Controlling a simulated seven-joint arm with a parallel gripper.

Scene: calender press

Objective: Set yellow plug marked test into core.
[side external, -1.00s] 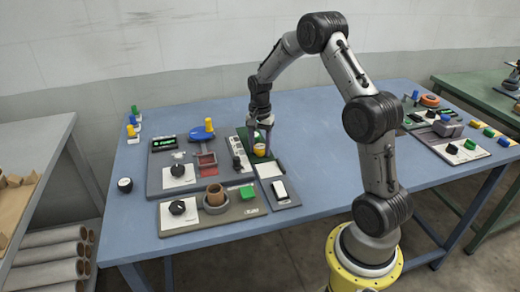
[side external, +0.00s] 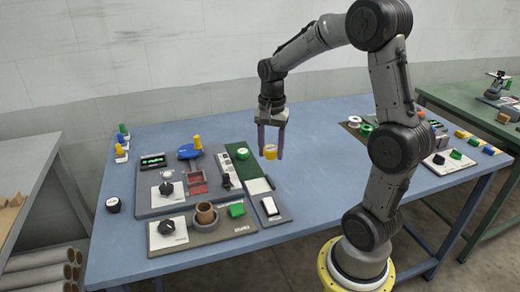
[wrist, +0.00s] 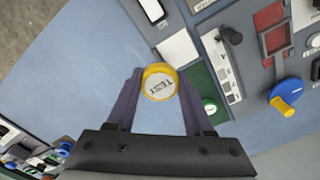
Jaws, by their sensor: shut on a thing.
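The yellow plug (side external: 271,152) is held between the fingertips of my gripper (side external: 271,146), above the blue table and just right of the green strip. In the wrist view the plug (wrist: 159,82) shows its pale round face with the word TEST, between the two purple fingers. The core looks to be the brown open tube (side external: 206,212), standing upright in a grey ring on the front panel, to the left and nearer the camera than my gripper. The core cannot be made out in the wrist view.
A green round piece (side external: 242,153) lies on the green strip. A blue disc with a yellow knob (side external: 197,142) stands behind.

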